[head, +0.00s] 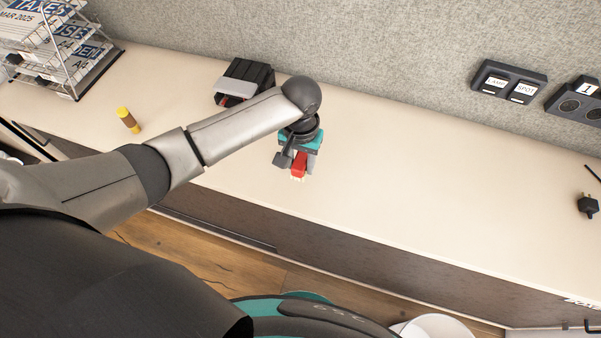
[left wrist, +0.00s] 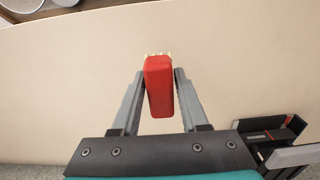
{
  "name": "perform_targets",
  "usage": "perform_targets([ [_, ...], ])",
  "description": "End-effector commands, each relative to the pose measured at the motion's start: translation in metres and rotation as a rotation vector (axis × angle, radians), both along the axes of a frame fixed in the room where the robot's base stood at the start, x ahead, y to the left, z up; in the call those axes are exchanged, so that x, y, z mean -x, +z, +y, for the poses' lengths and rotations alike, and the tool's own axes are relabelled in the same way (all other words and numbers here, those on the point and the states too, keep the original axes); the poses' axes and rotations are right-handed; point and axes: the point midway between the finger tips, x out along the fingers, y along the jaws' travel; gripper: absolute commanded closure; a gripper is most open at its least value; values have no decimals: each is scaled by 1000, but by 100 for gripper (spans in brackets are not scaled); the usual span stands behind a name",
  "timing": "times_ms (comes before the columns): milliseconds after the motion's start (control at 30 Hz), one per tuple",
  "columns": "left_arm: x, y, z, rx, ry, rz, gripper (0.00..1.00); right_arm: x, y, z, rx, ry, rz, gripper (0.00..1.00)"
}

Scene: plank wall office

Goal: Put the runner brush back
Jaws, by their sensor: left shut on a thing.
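The runner brush (head: 299,165) is a small red block with pale bristles at its far end. My left gripper (head: 298,160) is shut on it, and in the left wrist view the brush (left wrist: 159,86) sits between the two grey fingers. The brush is over the desk; I cannot tell the exact height. A black case (head: 258,77) with a grey part stands behind my left forearm, near the back wall. In the left wrist view the case (left wrist: 268,132) is at the lower right, with something red inside. My right gripper is not in view.
The desk (head: 400,210) is largely clear to the right of my gripper. A black plug (head: 587,205) lies at far right.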

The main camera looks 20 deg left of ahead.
Motion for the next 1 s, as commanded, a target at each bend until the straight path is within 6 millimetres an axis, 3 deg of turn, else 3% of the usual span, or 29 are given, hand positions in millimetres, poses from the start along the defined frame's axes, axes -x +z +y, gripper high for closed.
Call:
perform_targets([
  [300, 0, -41, 0, 0, 1, 1, 100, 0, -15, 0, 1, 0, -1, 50],
  [733, 0, -47, 0, 0, 0, 1, 100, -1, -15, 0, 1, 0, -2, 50],
  [767, 0, -47, 0, 0, 0, 1, 54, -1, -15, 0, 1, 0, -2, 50],
  [1000, 0, -46, 0, 0, 0, 1, 27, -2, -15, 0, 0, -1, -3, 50],
])
